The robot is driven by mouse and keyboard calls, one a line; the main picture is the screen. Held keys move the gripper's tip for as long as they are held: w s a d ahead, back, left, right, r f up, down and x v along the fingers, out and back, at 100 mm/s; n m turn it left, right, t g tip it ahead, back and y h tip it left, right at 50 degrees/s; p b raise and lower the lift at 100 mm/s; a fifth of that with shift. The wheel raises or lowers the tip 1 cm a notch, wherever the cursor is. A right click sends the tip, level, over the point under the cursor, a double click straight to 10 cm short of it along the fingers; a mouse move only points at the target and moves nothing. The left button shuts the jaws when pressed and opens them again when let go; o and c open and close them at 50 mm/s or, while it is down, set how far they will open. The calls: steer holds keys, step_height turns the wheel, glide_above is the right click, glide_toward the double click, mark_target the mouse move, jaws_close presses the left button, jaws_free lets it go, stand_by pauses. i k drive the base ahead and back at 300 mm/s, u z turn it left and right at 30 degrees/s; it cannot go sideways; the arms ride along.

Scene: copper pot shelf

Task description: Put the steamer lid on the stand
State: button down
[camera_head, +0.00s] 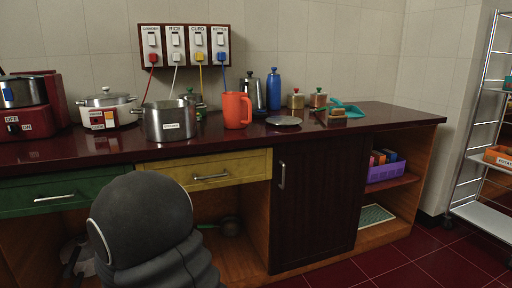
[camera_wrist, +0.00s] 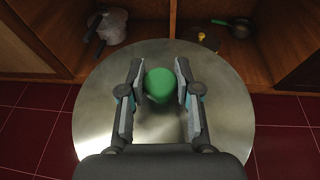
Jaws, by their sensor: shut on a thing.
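The steamer lid (camera_wrist: 225,110), a wide round metal disc with a green knob (camera_wrist: 158,84), fills the middle of the wrist view. My gripper (camera_wrist: 159,68) has one finger on each side of the knob and is shut on it. The lid looks level and hides much of what lies below it. My gripper and the lid do not show in the head view, where my dark arm fills the lower front. I cannot make out a stand for certain in either view.
A lower compartment holds a grey pot (camera_wrist: 113,25), a yellow-knobbed item (camera_wrist: 202,37) and a green-handled pan (camera_head: 230,226). The dark counter (camera_head: 350,125) bears a steel pot (camera_head: 169,122), an orange jug (camera_head: 236,110) and a flat grey disc (camera_head: 283,121). A wire rack (camera_head: 480,130) stands right.

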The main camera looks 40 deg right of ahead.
mark_target(290, 118)
steer(key=u, duration=2.35)
steer(key=k, duration=1.9)
steer(key=z, duration=0.75)
